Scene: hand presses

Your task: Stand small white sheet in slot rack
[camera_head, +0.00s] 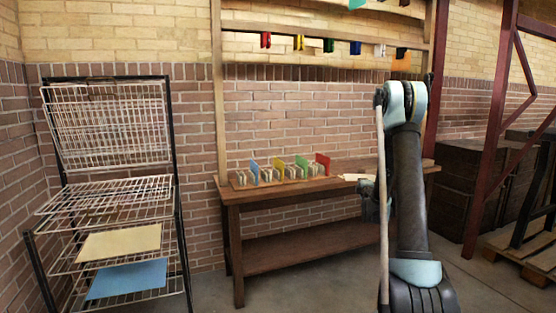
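The slot rack (240,182) is a low wooden rack on the left part of the wooden table. Coloured sheets stand in it: blue (254,169), yellow (279,167), green (302,163) and red (322,163). A small pale, whitish flat piece (352,177) shows at the table's right part, just left of my arm; it may be the small white sheet. My gripper (369,200) is dark, beside my arm and near this piece. Its fingers are too small and partly hidden, so I cannot tell if they hold anything.
A wire drying rack (105,210) stands at left, with a cream sheet (119,242) and a blue sheet (127,279) on its lower shelves. Coloured clips (299,43) hang from a rail above the table (275,192). A red steel frame (490,130) and a pallet (530,255) are at right.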

